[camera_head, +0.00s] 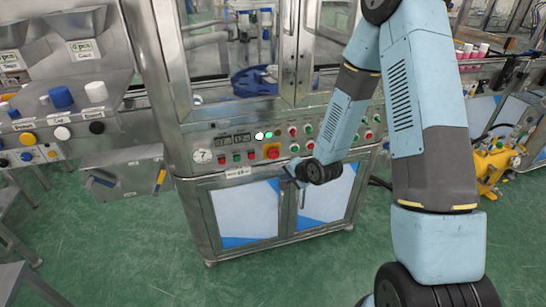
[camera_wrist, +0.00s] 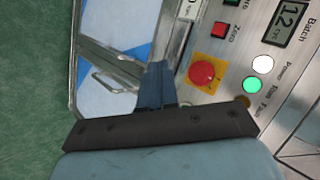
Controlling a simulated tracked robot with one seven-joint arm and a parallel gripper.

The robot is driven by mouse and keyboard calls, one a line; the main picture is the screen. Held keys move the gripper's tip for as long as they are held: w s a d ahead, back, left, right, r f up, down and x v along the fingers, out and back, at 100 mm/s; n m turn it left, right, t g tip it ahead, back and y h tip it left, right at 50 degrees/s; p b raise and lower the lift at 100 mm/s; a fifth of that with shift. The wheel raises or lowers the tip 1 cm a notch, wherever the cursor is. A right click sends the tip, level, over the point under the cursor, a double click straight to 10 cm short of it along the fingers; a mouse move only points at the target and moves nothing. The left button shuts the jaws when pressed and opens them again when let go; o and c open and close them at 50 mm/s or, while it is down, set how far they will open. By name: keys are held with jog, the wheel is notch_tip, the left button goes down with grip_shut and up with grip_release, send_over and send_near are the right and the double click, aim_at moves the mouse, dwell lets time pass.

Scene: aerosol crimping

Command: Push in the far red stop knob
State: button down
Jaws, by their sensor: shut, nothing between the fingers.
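The red stop knob (camera_head: 272,152) is a round mushroom head on a yellow-orange plate, low on the machine's control panel. In the wrist view the red knob (camera_wrist: 203,73) lies to the right of my fingertips, with a gap between them in the picture. My gripper (camera_head: 291,170) is in front of the cabinet, just below and right of the knob in the head view. In the wrist view its fingers (camera_wrist: 158,68) are together and empty. I cannot tell the depth between fingertips and panel.
The steel control panel (camera_head: 226,141) carries small red and green buttons, a gauge (camera_head: 201,156), displays and a lit green lamp (camera_wrist: 252,85). A door handle (camera_wrist: 112,83) stands out below the panel. A grey bin (camera_head: 124,172) is to the left. Green floor lies free in front.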

aim_at(273, 154)
jog(key=w+a, duration=0.2)
jog(key=w, duration=0.6)
jog(key=shift+w+a, duration=0.15)
jog(key=shift+a, duration=0.05)
jog(key=shift+w, duration=0.15)
dwell(1.9)
jog(key=shift+w+a+r, duration=0.1)
jog(key=shift+w, duration=0.2)
jog(key=shift+w+a, duration=0.1)
jog(key=shift+w, duration=0.3)
dwell(0.8)
jog(key=shift+s+d, duration=0.2)
jog(key=shift+s, duration=0.6)
jog(key=shift+s, duration=0.15)
